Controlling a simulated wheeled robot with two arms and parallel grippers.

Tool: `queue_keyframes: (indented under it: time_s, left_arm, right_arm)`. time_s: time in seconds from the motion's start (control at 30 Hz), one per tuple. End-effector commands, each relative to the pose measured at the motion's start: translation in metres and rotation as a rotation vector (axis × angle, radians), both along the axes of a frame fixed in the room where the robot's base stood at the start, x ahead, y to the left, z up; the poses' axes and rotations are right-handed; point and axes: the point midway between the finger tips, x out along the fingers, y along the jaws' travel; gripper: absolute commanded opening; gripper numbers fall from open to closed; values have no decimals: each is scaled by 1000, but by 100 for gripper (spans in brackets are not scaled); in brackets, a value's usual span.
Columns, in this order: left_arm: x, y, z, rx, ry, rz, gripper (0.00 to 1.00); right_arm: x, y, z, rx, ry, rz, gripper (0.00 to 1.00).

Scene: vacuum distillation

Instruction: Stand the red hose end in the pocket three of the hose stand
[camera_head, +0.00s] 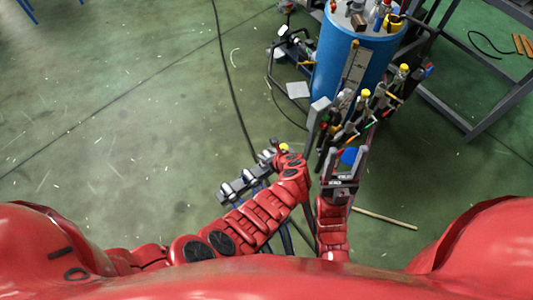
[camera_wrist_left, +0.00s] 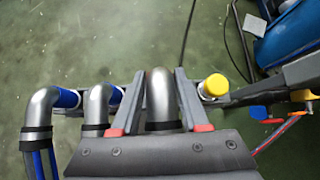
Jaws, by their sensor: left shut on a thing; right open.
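My left gripper (camera_head: 272,152) is low at the centre of the head view. In the left wrist view its jaws (camera_wrist_left: 160,76) are shut on a silver elbow-shaped hose end (camera_wrist_left: 160,100). The hose below that elbow is hidden by the gripper body, so I cannot tell its colour. Two similar silver elbows (camera_wrist_left: 41,108) (camera_wrist_left: 97,106) stand to its left, with blue hose below the leftmost one. In the head view a grey hose rack (camera_head: 240,187) with silver pieces and blue hoses lies just left of the gripper. Pocket numbers are not readable. My right gripper (camera_head: 344,163) is open.
A blue drum (camera_head: 345,65) stands at the back right. A cluster of coloured tools and clamps (camera_head: 365,105) is in front of it, close to my right gripper. A yellow-capped part (camera_wrist_left: 214,86) is right of the left jaws. The floor at left is clear.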

Motion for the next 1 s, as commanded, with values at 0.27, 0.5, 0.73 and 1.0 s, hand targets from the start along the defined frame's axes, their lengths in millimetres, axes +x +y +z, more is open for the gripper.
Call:
queue_keyframes:
  time_s: [0.27,0.5,0.73,1.0]
  left_arm:
    - [1,0,-6,0,-2,0,0]
    - [1,0,-12,0,-2,0,0]
    - [1,-1,-18,-1,-3,-1,0]
    - [1,0,-24,0,-2,0,0]
  right_arm:
    - [0,0,-6,0,0,0,57]
    - [0,0,-11,0,0,0,57]
    - [0,0,-16,0,0,0,57]
    - [0,0,-21,0,0,0,57]
